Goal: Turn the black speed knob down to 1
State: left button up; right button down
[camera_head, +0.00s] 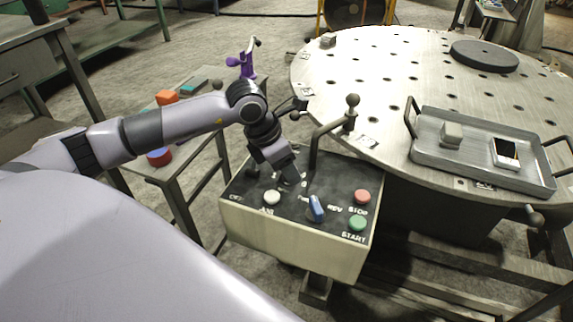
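The control box (290,237) with a dark top panel stands in front of the round table. My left gripper (289,179) points down at the back left part of the panel. The black speed knob cannot be made out; the gripper covers that part of the dark panel. Whether the fingers touch or hold anything there I cannot tell. A white button (271,197) is just in front of the gripper, and a blue switch handle (316,208) is to its right. A red button (361,196) by STOP and a green button (357,223) by START are at the right. My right gripper is out of view.
A bent bar with a ball handle (352,100) rises behind the panel, close to the gripper. The round perforated table (390,75) carries a metal tray (480,176) and a dark disc (484,55). A side table (187,165) with coloured objects stands beyond my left arm.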

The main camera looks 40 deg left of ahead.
pick_arm(q)
jog(key=c, duration=0.7)
jog(key=shift+o, duration=0.2)
